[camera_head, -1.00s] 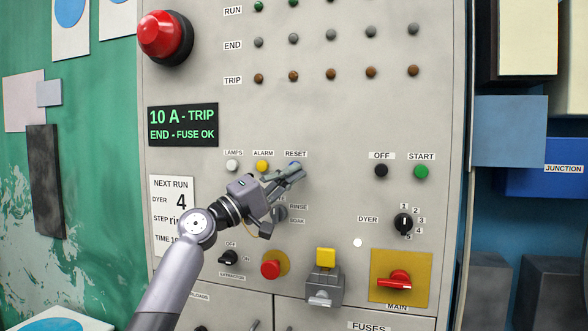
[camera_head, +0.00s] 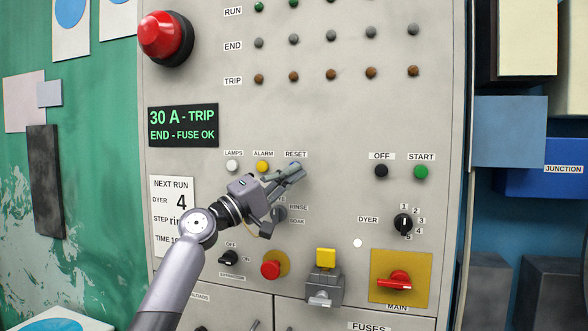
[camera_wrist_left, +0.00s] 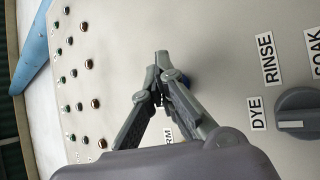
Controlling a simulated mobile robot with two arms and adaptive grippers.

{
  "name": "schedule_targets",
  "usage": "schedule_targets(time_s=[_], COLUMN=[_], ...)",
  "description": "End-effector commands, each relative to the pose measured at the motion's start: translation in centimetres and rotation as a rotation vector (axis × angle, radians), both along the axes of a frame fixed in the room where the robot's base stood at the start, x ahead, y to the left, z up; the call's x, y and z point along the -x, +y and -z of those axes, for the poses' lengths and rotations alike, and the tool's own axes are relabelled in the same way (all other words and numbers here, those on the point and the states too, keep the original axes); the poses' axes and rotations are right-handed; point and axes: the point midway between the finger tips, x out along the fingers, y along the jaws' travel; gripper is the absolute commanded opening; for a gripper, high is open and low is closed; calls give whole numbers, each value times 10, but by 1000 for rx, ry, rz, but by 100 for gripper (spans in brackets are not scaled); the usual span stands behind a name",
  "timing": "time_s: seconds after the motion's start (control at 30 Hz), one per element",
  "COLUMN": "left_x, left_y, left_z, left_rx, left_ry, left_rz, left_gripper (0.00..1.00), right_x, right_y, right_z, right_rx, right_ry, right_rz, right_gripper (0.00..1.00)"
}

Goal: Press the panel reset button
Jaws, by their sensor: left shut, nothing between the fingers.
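The grey control panel (camera_head: 330,118) fills the middle of the head view. Its RESET label (camera_head: 295,154) shows just above the fingertips of my left gripper (camera_head: 294,170). The reset button under that label is hidden behind the fingers, so I cannot tell whether they touch it. My right gripper is not in view.
The white lamps button (camera_head: 232,166) and yellow alarm button (camera_head: 262,166) are just left of the fingers. The dark off button (camera_head: 381,171) and green start button (camera_head: 421,172) are farther right. A dial (camera_wrist_left: 300,117) shows beside the gripper. A display (camera_head: 183,126) reads "30 A - TRIP".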

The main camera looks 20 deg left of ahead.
Motion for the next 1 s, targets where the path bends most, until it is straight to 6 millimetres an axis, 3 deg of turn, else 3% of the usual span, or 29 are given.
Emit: schedule_targets(time_s=[0.63, 1.0], left_x=[18, 54], left_y=[1, 2], left_z=[1, 1], left_rx=[-1, -2], left_ry=[1, 2], left_rz=[0, 0], left_gripper=[0, 0], right_x=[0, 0], right_y=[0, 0], right_z=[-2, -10], right_rx=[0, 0], right_ry=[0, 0], right_rz=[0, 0], right_gripper=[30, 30])
